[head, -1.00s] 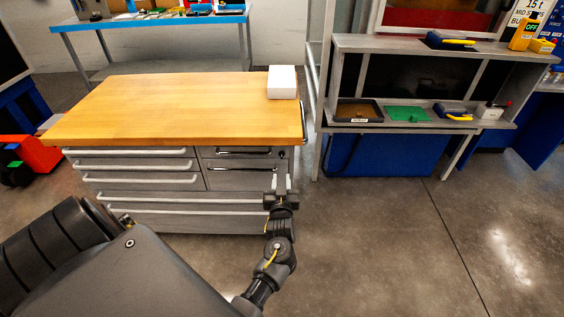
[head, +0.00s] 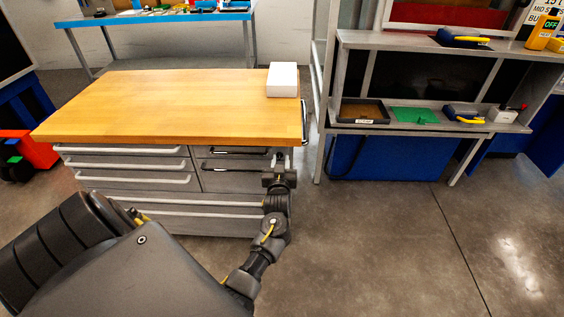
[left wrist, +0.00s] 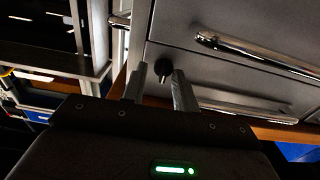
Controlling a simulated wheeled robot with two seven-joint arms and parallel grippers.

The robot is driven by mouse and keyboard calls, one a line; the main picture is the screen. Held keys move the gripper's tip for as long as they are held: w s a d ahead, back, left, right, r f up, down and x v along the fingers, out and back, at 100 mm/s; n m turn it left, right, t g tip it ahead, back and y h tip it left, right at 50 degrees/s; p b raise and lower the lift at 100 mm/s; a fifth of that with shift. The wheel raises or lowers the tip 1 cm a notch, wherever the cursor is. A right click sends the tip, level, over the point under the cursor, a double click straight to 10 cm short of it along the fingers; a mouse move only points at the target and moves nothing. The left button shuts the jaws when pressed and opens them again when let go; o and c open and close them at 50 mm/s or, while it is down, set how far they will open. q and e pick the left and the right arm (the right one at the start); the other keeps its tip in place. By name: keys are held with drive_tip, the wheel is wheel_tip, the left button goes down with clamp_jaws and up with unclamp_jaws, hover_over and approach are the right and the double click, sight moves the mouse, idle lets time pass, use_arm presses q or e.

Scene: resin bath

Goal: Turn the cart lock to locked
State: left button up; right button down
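The cart (head: 130,134) has a wooden top and grey drawers. Its lock looks like a small black knob (left wrist: 163,69) on the grey front panel beside a drawer handle in the left wrist view. My left gripper (head: 279,158) is at the cart's right front, just under the top edge. In the left wrist view its two fingers (left wrist: 159,90) are apart, with the knob showing in the gap near their tips. I cannot tell whether they touch it. In the head view my gripper hides the lock. My right gripper is not in view.
A white box (head: 282,80) stands on the cart top at the back right. A chrome drawer handle (left wrist: 255,52) is close to the fingers. A grey shelf bench (head: 430,128) with trays and tools stands at the right. The floor before it is clear.

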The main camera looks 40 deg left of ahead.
use_arm(q)
drive_tip(key=shift+s+a+r, duration=0.1)
drive_tip(key=shift+a, duration=0.1)
clamp_jaws()
